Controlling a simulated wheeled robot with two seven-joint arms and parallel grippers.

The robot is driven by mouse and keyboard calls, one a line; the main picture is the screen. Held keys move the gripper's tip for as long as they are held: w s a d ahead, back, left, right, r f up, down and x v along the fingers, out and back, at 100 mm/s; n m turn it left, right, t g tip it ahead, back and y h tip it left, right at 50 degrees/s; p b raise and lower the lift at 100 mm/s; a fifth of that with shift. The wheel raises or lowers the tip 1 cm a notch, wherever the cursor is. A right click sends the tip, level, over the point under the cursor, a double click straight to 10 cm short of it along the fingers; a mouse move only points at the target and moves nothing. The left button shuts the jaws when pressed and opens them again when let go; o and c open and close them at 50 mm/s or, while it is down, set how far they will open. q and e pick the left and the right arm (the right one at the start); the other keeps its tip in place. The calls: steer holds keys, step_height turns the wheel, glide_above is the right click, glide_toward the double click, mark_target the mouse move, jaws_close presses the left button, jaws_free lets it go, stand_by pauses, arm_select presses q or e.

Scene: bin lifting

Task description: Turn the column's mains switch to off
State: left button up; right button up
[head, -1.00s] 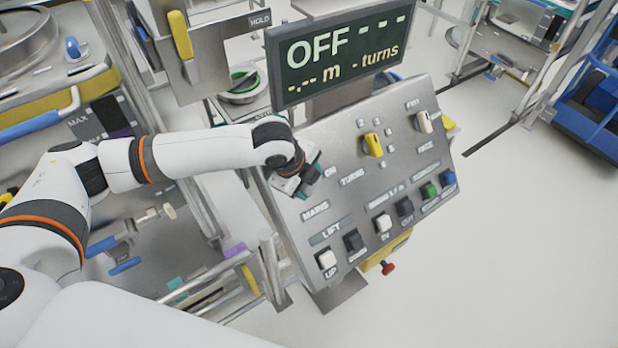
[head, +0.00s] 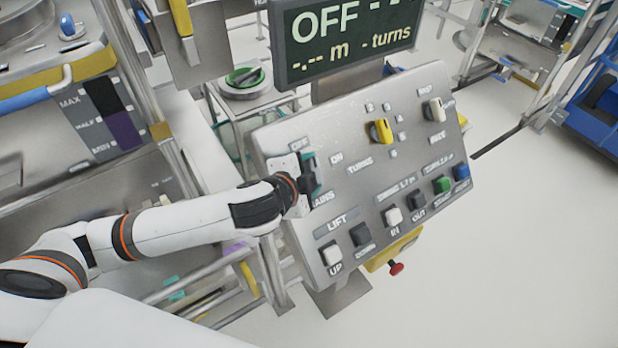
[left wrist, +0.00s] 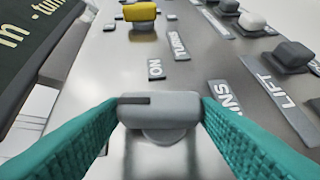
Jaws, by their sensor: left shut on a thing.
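The mains switch (left wrist: 158,108) is a grey knob with a dark mark at its left end in the left wrist view, on the side away from the MAINS label. The ON label is just beyond it. My left gripper (head: 309,175) is shut on this knob, with a teal finger pad on either side in the left wrist view. In the head view the gripper hides the knob. The control panel (head: 350,125) is grey and sloped. The display (head: 345,42) above reads OFF. My right gripper is not in view.
A red knob (head: 396,268) sticks out below. Clear floor lies at the right.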

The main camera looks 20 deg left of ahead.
arm_select(q)
steer(key=shift+f+n+t+y+b, duration=0.15)
steer(key=shift+n+t+y+b, duration=0.15)
steer(key=shift+n+t+b, duration=0.4)
steer(key=o, duration=1)
steer(key=shift+s, duration=0.1)
